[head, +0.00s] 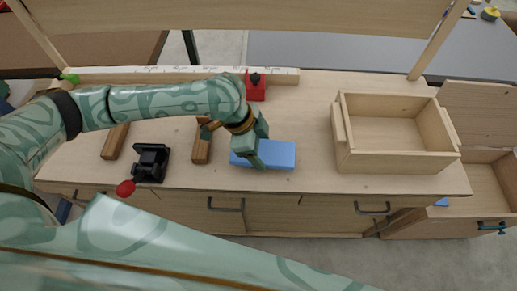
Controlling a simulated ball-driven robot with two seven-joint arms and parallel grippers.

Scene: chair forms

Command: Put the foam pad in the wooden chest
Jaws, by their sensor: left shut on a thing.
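The foam pad (279,154) is a flat blue block on the wooden bench top, in front of the middle. My left gripper (257,156) reaches down over its left part and is shut on it; the fingers hide some of the pad. The pad looks level and at or very near the bench top; I cannot tell if it touches. The wooden chest (462,216) stands at the far right beside the bench, lower than its top, with its lid raised at the back. A small blue piece shows inside it at the left. My right gripper is out of view.
An open wooden box (395,160) stands on the bench between pad and chest. A red block (255,92) is behind the gripper. Wooden bars (201,150) and a black device (151,163) with a red knob lie to the left. A long pale board (170,74) lies along the back.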

